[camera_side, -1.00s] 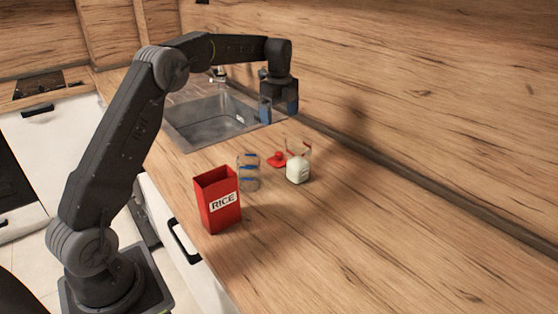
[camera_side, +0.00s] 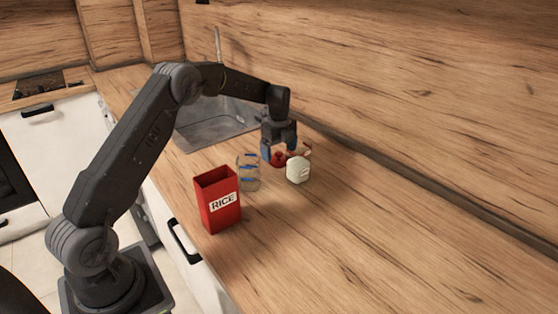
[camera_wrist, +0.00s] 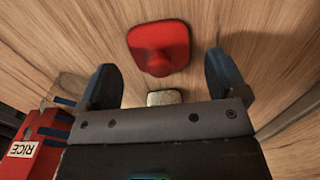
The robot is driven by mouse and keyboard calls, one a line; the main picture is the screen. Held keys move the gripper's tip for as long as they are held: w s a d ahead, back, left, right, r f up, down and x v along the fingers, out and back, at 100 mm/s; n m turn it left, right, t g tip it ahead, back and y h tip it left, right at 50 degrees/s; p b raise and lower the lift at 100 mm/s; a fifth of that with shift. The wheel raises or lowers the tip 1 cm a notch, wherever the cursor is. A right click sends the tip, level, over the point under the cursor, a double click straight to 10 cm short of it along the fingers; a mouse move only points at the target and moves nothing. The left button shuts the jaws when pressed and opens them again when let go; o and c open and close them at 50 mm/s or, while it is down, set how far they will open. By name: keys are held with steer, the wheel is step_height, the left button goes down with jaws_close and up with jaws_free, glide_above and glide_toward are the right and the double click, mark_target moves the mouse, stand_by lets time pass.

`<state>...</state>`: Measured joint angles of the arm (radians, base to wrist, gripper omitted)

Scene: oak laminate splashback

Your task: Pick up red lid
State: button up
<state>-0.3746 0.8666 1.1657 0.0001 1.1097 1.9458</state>
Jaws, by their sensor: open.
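The red lid (camera_side: 278,160) lies on the wooden counter behind the white container, partly hidden by my gripper in the side view. In the wrist view the red lid (camera_wrist: 159,47) shows whole, a rounded square with a raised knob, just ahead of and between my fingers. My gripper (camera_side: 279,155) is open, with blue fingers pointing down at the lid. I cannot tell the exact height above the lid.
A white container (camera_side: 298,169) stands close in front of the lid. A clear glass jar with blue marks (camera_side: 248,172) and an open red RICE box (camera_side: 218,200) stand to the left. The sink (camera_side: 212,128) is behind. The counter at right is clear.

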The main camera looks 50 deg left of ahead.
steer(key=shift+f, duration=0.85)
steer(key=shift+c, duration=0.2)
steer(key=c, duration=0.9)
steer(key=shift+r, duration=0.2)
steer(key=shift+c, duration=0.2)
